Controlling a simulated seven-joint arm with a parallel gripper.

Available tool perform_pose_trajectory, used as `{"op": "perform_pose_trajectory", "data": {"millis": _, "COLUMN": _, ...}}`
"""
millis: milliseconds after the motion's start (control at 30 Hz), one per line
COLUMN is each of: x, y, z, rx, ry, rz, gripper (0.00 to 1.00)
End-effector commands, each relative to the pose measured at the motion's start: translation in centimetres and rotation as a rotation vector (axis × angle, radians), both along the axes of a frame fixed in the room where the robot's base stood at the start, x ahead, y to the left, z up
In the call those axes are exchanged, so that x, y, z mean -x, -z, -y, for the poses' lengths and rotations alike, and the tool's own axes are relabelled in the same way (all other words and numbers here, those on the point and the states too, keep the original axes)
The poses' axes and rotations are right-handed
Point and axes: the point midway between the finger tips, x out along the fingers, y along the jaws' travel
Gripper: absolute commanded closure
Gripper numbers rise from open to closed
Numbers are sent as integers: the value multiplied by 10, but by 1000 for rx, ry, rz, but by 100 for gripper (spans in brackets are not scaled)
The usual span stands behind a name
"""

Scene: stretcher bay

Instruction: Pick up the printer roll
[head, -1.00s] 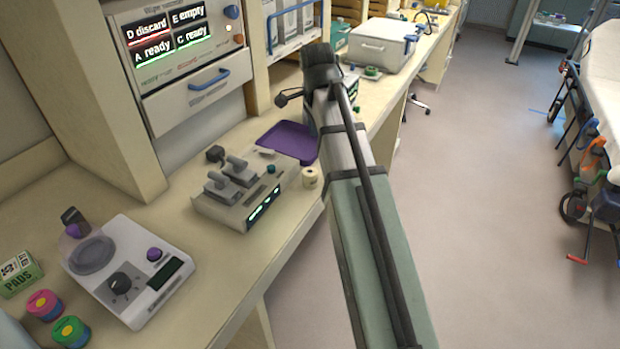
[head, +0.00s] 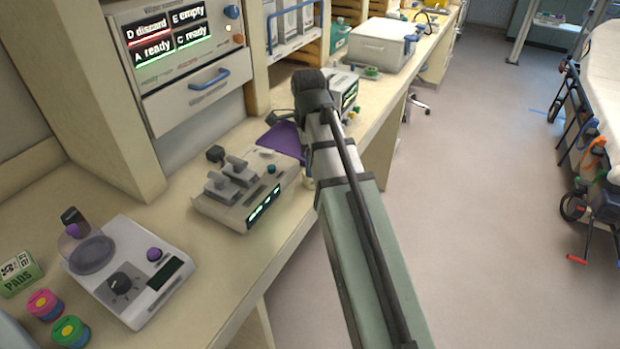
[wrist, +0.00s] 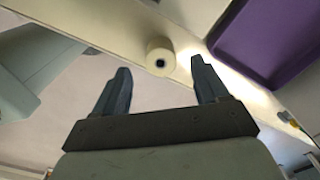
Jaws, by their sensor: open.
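The printer roll (wrist: 160,56) is a small cream roll with a dark core hole. In the wrist view it stands near the edge of the counter, just beyond and between the fingertips of my gripper (wrist: 160,80). My gripper is open, with nothing between its two dark fingers. In the head view the roll is almost wholly hidden behind my arm; only a sliver of it (head: 308,183) shows at the arm's left side. The gripper's fingers cannot be made out in the head view.
A purple tray (wrist: 262,45) lies close to the right of the roll in the wrist view. A grey device with levers (head: 240,193) stands left of my arm in the head view. The counter's front edge drops to open floor (head: 480,220) on the right.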

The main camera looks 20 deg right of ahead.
Motion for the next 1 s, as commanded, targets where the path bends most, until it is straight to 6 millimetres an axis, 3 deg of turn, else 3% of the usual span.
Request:
{"op": "perform_pose_trajectory", "data": {"millis": 267, "x": 0, "y": 9, "z": 0, "rx": 0, "ry": 0, "rz": 0, "gripper": 27}}
{"op": "perform_pose_trajectory", "data": {"millis": 700, "x": 1, "y": 55, "z": 0, "rx": 0, "ry": 0, "rz": 0, "gripper": 27}}
{"op": "perform_pose_trajectory", "data": {"millis": 1000, "x": 0, "y": 58, "z": 0, "rx": 0, "ry": 0, "rz": 1, "gripper": 28}}
